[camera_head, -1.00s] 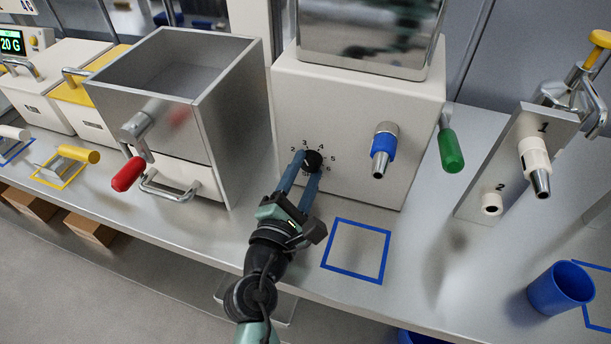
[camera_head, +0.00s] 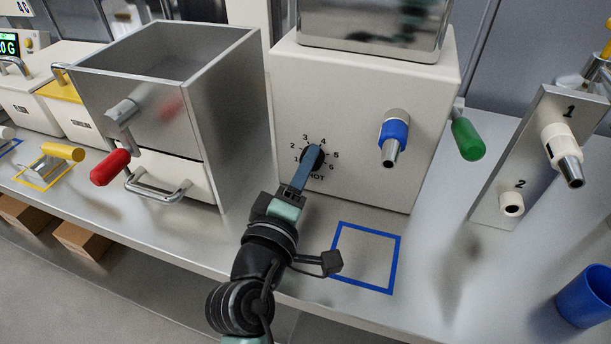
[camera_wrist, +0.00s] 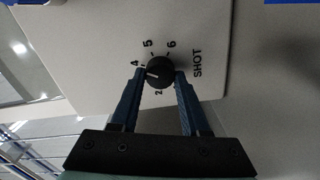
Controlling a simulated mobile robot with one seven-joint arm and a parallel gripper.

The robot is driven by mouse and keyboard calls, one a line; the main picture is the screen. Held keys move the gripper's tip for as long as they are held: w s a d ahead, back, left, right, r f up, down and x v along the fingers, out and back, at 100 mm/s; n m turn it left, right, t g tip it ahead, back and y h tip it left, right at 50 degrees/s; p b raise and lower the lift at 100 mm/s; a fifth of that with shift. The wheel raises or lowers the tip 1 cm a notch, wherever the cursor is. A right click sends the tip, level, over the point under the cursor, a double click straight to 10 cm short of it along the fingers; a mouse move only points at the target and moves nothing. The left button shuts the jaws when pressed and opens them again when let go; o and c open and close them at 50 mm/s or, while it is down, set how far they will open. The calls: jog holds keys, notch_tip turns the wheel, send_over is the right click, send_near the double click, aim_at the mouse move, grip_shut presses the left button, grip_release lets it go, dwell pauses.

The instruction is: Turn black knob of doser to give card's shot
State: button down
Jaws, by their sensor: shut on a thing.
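The doser is a cream box (camera_head: 350,95) with a steel hopper on top. Its black knob (camera_head: 314,155) is ringed by numbers, with the word SHOT below. My gripper (camera_head: 308,163) is shut on the knob, one finger hiding the other in the head view. In the wrist view the fingers of my gripper (camera_wrist: 160,75) lie on both sides of the black knob (camera_wrist: 161,70). A pale mark on the knob points to the lower left there, between 4 and 2; the 3 is hidden. No card is clearly readable.
A blue-collared nozzle (camera_head: 394,138) sits right of the knob, above a blue square outline (camera_head: 395,265). A green handle (camera_head: 467,138) is on the doser's right side. A steel bin (camera_head: 205,110) with a red handle (camera_head: 110,167) stands left. A blue cup (camera_head: 587,298) is at right.

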jog(key=m+b, duration=0.3)
jog(key=m, duration=0.1)
jog(key=shift+f+m, duration=0.15)
jog(key=shift+m, duration=0.25)
jog(key=shift+m+b, duration=1.25)
jog(key=shift+m, duration=0.65)
jog(key=shift+r, duration=0.2)
jog(key=shift+c, duration=1.9)
grip_release()
jog(key=v, duration=1.3)
jog(key=shift+b, duration=0.35)
